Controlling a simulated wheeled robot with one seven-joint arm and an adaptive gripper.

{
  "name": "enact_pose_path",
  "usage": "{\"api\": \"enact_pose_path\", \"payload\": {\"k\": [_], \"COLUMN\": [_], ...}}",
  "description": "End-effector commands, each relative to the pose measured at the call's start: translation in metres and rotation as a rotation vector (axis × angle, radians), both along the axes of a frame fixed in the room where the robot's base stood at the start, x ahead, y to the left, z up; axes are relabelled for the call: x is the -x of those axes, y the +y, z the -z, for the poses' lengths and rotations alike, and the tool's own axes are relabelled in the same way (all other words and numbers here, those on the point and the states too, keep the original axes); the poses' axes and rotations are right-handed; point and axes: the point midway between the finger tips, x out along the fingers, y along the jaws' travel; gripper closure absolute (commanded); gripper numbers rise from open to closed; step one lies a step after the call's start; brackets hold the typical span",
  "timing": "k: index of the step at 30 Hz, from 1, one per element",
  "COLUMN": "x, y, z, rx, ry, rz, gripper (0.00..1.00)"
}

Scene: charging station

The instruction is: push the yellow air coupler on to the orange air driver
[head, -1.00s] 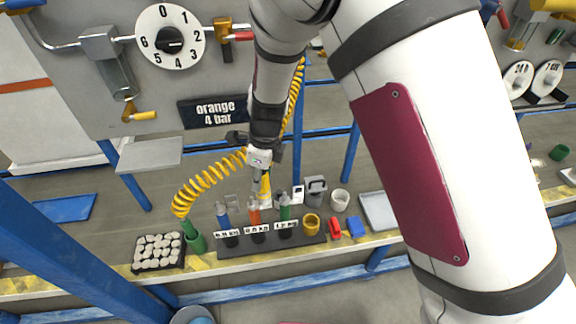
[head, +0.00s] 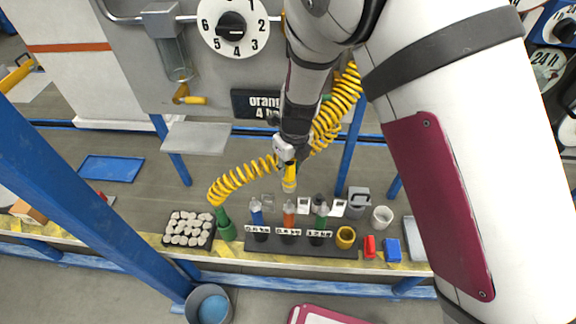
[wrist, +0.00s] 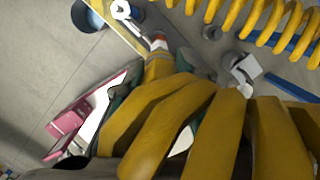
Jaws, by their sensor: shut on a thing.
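My gripper (head: 287,157) is shut on the yellow air coupler (head: 289,177) and holds it upright. The coupler's lower end is just above the orange air driver (head: 289,212) in the head view, apparently in line with it. I cannot tell whether they touch. The orange driver stands in the middle of the dark rack (head: 345,253), between a blue driver (head: 256,214) and a green driver (head: 321,217). In the wrist view, thick yellow hose coils (wrist: 165,125) hide much of my gripper and the work below it.
The yellow coiled hose (head: 240,180) loops left of my gripper. A tray of grey pieces (head: 189,229) and a green holder (head: 226,230) are left of the rack. A numbered dial (head: 233,27) is above.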

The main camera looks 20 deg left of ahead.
Motion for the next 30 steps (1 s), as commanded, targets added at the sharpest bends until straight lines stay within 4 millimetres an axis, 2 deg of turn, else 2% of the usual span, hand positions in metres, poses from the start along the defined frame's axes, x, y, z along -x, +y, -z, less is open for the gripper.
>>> {"api": "enact_pose_path", "payload": {"k": [1,18,30], "x": [0.001,0.0,0.0], "y": [0.0,0.0,0.0], "z": [-0.002,0.049,0.058], "rx": [-0.001,0.0,-0.001], "ry": [-0.001,0.001,0.0], "rz": [0.0,-0.001,0.001], "gripper": [1.0,1.0,1.0]}}
